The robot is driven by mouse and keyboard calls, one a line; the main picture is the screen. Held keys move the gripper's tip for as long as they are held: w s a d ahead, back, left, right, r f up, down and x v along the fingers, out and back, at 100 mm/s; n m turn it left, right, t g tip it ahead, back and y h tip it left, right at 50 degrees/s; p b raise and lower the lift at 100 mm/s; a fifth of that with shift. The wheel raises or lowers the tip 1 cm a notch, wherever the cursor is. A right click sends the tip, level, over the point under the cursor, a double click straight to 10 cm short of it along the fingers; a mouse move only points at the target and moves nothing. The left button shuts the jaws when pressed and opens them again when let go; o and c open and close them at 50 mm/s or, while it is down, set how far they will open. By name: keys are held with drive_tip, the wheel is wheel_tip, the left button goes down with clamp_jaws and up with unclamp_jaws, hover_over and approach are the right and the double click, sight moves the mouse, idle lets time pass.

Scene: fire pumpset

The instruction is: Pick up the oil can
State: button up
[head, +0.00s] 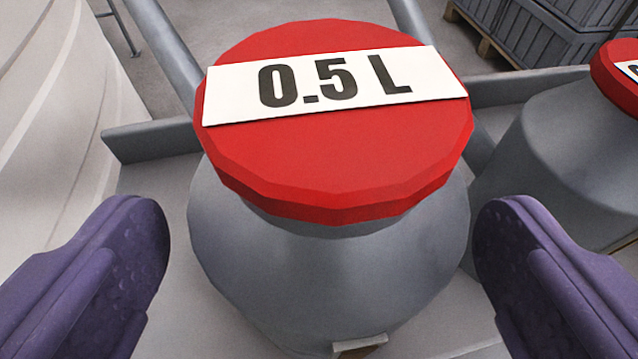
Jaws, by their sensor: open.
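The oil can (330,270) is a grey can with a wide red lid (330,160). A white label (335,82) across the lid reads "0.5 L". The can stands upright on a light grey surface in the middle of the head view, large and close. My gripper (322,235) is open, with one purple finger to the left of the can and one to the right. A gap shows between each finger and the can's body. The far side and most of the base of the can are hidden.
A second grey can (560,160) with a red lid stands close on the right. A large whitish rounded body (60,130) fills the left edge. A grey raised edge (150,140) runs behind the can. Dark crates on a wooden pallet (555,30) stand farther back.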

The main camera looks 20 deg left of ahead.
drive_tip(key=x, duration=0.3)
drive_tip(key=shift+w, duration=0.3)
drive_tip(key=c, duration=1.1)
drive_tip(key=shift+r, duration=0.1)
drive_tip(key=shift+c, duration=0.2)
